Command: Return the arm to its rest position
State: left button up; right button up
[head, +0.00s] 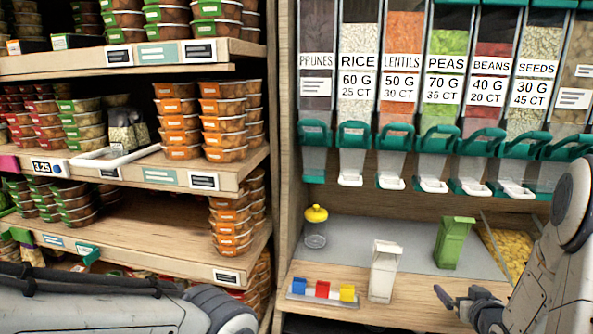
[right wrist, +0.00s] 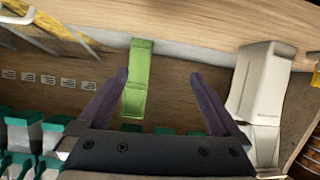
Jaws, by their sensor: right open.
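My right gripper (head: 458,298) is low at the right of the head view, in front of the counter. In the right wrist view, its dark purple fingers (right wrist: 159,76) are spread apart with nothing between the tips. A green carton-like container (head: 454,243) stands on the grey mat beyond it; it also shows in the right wrist view (right wrist: 138,75). A white container (head: 384,271) stands to the gripper's left and shows at the right of the right wrist view (right wrist: 264,85). My left arm crosses the bottom left of the head view; its gripper is out of frame.
Dispensers of dry food with teal handles (head: 437,138) hang above the counter. A yellow-lidded jar (head: 316,226) stands at the mat's left. A rack with red, blue and yellow pieces (head: 322,290) lies in front. Shelves of stacked food tubs (head: 180,127) fill the left.

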jog(key=s+a+f+n+g+y, duration=0.1)
jog(key=s+a+g, duration=0.45)
jog(key=a, duration=0.45)
jog(key=s+a+f+n+g+y, duration=0.15)
jog(key=s+a+g, duration=0.25)
jog(key=s+a, duration=0.45)
jog(key=s+a+r+n+g+y, duration=0.1)
jog(key=s+a+r+n+g, duration=0.15)
jog(key=s+a, duration=0.5)
jog(key=s+a+r+n+g, duration=0.1)
jog(key=s+a+r+n, duration=0.3)
jog(key=s+a, duration=0.4)
notch_tip(320, 180, up, 19)
jog(key=w+a+p, duration=0.1)
jog(key=p, duration=1.8)
